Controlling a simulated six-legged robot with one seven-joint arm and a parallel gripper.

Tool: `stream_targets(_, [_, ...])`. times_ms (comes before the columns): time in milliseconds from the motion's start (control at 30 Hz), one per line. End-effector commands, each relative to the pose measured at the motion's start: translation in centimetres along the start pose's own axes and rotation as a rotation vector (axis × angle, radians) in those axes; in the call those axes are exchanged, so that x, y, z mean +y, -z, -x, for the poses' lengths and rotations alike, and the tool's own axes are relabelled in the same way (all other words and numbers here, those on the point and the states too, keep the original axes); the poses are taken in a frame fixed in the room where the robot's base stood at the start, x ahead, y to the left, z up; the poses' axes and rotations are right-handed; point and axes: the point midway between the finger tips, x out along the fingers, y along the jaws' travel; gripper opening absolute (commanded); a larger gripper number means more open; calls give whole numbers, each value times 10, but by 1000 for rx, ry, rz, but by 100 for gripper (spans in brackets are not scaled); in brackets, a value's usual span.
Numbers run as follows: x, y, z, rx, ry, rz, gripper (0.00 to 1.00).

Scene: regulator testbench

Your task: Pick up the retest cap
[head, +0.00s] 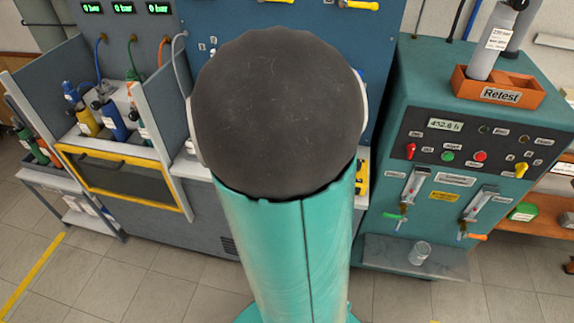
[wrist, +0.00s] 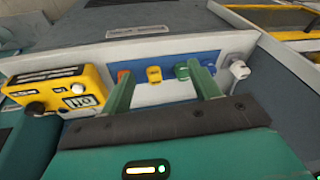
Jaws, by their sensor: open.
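No readable label shows which is the retest cap. My gripper (wrist: 160,72) is open and empty, with its two green fingers reaching toward the row. The left finger partly overlaps the orange cap and the right finger is near the green one. In the head view my arm hides the gripper and this row.
A yellow instrument (wrist: 55,88) with a display and black knobs stands left of the row. In the head view, an orange Retest bin (head: 497,90) holding a grey cylinder sits on a teal console (head: 400,120) at right. A bottle rack with a yellow-framed window (head: 125,172) stands left.

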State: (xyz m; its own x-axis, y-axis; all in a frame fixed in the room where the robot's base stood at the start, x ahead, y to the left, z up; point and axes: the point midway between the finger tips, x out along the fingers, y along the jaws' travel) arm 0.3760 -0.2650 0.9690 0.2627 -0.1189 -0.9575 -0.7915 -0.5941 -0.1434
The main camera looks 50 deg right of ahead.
Motion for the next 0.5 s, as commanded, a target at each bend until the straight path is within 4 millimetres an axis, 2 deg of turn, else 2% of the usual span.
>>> stream_targets(33, [20,15,-7,28,-58,-45,62])
stream_targets(100, [45,33,-9,72,-116,-99,62])
stream_targets(200, [70,51,-7,122,-178,-151,62])
stream_targets(367, [88,62,-5,155,-216,-183,62])
stream_targets(500, [92,64,-16,156,-217,-187,62])
